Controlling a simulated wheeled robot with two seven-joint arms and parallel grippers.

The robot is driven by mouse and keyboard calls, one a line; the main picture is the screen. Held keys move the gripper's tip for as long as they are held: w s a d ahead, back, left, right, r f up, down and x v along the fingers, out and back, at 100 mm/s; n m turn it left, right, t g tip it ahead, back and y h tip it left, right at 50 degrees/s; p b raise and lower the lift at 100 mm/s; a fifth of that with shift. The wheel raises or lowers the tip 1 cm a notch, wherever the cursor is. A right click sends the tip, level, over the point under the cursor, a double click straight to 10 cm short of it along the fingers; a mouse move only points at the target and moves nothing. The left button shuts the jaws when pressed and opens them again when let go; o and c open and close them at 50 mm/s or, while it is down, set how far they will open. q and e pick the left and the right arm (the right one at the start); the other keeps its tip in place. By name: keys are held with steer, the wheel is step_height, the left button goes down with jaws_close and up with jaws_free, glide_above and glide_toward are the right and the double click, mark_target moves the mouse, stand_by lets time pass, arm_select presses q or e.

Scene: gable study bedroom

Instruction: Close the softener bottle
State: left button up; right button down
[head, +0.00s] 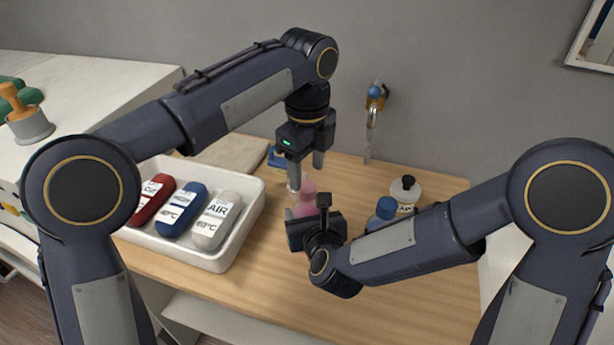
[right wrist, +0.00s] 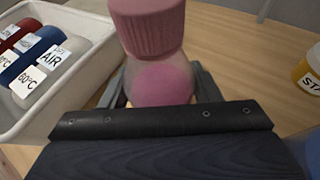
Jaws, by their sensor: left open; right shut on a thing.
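The softener bottle (head: 303,207) is a small, see-through bottle with pink contents, standing on the wooden worktop. In the right wrist view its body (right wrist: 161,84) sits between my right gripper's fingers. A ribbed pink cap (right wrist: 148,26) is on its top; I cannot tell how tightly. The cap also shows in the head view (head: 308,187). My right gripper (head: 306,216) is shut on the bottle from the near side and hides its lower part. My left gripper (head: 306,170) points down above the cap, open and empty, its fingertips close over the cap.
A white tray (head: 247,222) with red, blue and white labelled pieces stands left of the bottle.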

arm_select(q)
steer(key=shift+r, duration=0.2)
steer(key=shift+c, duration=0.3)
steer(key=n, duration=0.4)
steer(key=shift+r+n, duration=0.35)
steer(key=shift+n, duration=0.05)
steer(key=n, duration=0.5)
steer(key=shift+r, duration=0.35)
steer(key=n, duration=0.5)
steer(key=shift+r+n, duration=0.3)
steer(key=shift+r, duration=0.1)
steer(key=n, duration=0.3)
steer(key=r+n, duration=0.1)
steer(key=n, duration=0.2)
